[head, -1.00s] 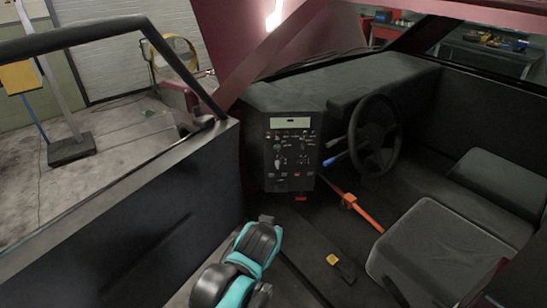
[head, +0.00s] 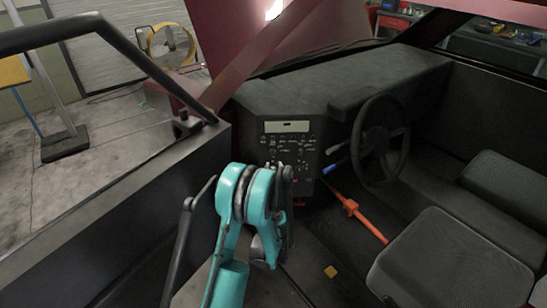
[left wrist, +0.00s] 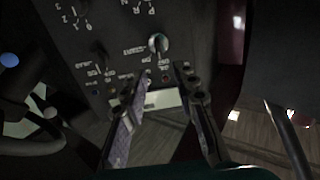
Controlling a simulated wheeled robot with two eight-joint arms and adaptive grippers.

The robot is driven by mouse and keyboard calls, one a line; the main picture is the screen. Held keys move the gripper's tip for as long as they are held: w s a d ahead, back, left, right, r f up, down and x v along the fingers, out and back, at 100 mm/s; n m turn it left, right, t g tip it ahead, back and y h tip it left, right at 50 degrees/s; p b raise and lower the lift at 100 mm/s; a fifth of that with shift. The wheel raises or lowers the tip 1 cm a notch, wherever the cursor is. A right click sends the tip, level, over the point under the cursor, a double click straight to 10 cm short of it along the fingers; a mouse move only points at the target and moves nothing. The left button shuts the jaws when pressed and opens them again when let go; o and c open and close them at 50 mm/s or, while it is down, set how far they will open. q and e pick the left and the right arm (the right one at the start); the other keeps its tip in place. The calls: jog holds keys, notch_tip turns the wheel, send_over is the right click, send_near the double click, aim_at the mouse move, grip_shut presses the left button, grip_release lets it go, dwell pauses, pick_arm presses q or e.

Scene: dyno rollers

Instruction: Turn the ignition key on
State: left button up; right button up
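The dark control panel (head: 290,135), with a pale display and several knobs, stands at the centre of the cab in the head view. My left arm hides its lower part. In the left wrist view the panel (left wrist: 85,30) is upside down. A small round knob or key-like piece (left wrist: 158,43) with a bright edge sits on it, just beyond my left gripper (left wrist: 164,72). The two fingers are apart with nothing between them. I cannot tell for sure which piece is the ignition key. My right gripper is not in view.
The steering wheel (head: 381,140) and its blue-tipped lever (head: 333,167) are right of the panel. An orange bar (head: 355,213) and grey seats (head: 450,262) lie lower right. The open door (head: 120,215) bounds the left side.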

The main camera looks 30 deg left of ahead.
aim_at(273, 155)
pick_arm(q)
jog(key=b+x, duration=0.1)
jog(key=x, duration=0.5)
jog(key=shift+w+a+f+b, duration=0.1)
jog(key=shift+b, duration=0.2)
jog(key=shift+w+a, duration=0.3)
jog(key=shift+w, duration=0.25)
grip_shut()
